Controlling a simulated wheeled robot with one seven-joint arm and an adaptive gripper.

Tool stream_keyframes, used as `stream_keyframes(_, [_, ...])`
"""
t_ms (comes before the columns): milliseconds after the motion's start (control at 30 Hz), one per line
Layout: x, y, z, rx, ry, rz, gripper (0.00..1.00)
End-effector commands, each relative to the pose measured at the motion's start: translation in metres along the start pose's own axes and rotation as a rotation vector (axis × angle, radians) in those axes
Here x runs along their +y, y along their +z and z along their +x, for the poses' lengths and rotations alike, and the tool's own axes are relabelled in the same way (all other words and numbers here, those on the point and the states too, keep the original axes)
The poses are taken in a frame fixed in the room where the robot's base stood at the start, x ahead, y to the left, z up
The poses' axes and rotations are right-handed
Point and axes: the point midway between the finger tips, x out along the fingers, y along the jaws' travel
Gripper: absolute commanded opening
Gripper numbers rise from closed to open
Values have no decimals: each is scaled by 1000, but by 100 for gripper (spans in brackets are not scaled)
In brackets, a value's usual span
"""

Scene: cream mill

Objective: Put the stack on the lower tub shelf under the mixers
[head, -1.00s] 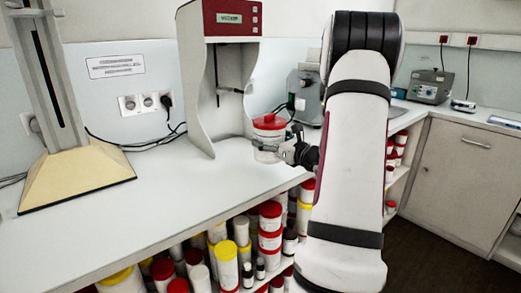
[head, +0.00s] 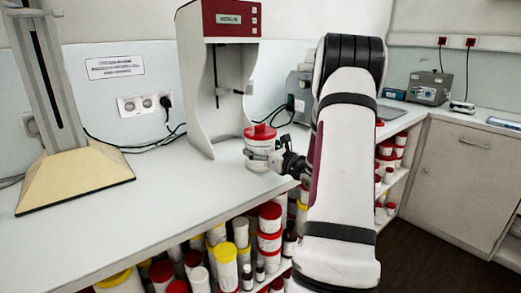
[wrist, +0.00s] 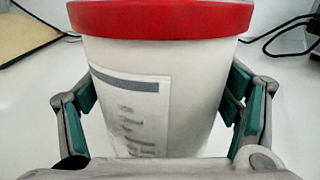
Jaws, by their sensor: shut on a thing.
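My gripper (head: 281,160) is shut on a white tub with a red lid (head: 259,148), above or at the front part of the worktop beside the red-topped mixer (head: 228,20). In the wrist view the held tub (wrist: 150,95) fills the middle, upright, with a printed label and a finger on each side. Whether it touches the worktop, and whether it is one tub or a stack, I cannot tell. The tub shelf (head: 250,288) under the worktop holds several white tubs and bottles with red, yellow and white lids.
The white worktop (head: 120,205) is clear at left centre. A tall stand with a cream base (head: 75,180) is at left. Black cables run along the wall. A grey device (head: 428,88) stands on the right-hand counter above a closed cupboard (head: 452,180).

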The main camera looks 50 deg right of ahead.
Motion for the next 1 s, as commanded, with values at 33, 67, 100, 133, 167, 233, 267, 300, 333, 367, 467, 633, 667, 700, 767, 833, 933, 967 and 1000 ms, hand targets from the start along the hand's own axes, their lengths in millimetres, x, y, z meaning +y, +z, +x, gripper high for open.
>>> stream_keyframes(33, [0, 0, 0, -1, 0, 0, 54])
stream_keyframes(67, [0, 0, 0, -1, 0, 0, 54])
stream_keyframes(100, [0, -2, 0, -1, 0, 0, 54])
stream_keyframes(133, [0, -3, 0, -1, 0, 0, 54])
stream_keyframes(167, [0, -4, 0, -1, 0, 0, 54])
stream_keyframes(233, [0, -3, 0, 0, 0, 0, 98])
stream_keyframes(267, [0, -3, 0, 0, 0, 0, 100])
stream_keyframes(300, [0, -3, 0, 0, 0, 0, 100])
stream_keyframes(333, [0, -3, 0, 0, 0, 0, 100])
stream_keyframes(367, [0, -3, 0, 0, 0, 0, 100])
stream_keyframes(467, [0, -3, 0, 0, 0, 0, 100])
stream_keyframes(633, [0, -2, 0, 0, 0, 0, 100])
stream_keyframes(667, [0, -1, 0, 0, 0, 0, 100])
stream_keyframes(700, [0, 1, 0, 0, 0, 0, 100])
stream_keyframes(767, [-1, 1, -6, 1, -2, 0, 100])
stream_keyframes(833, [-2, 0, -17, 2, -5, 0, 100])
stream_keyframes(933, [-1, 0, -37, 2, -4, 2, 100])
stream_keyframes(967, [-2, 0, -44, 2, -5, 1, 100])
stream_keyframes(1000, [-2, 0, -52, 3, -4, 1, 100])
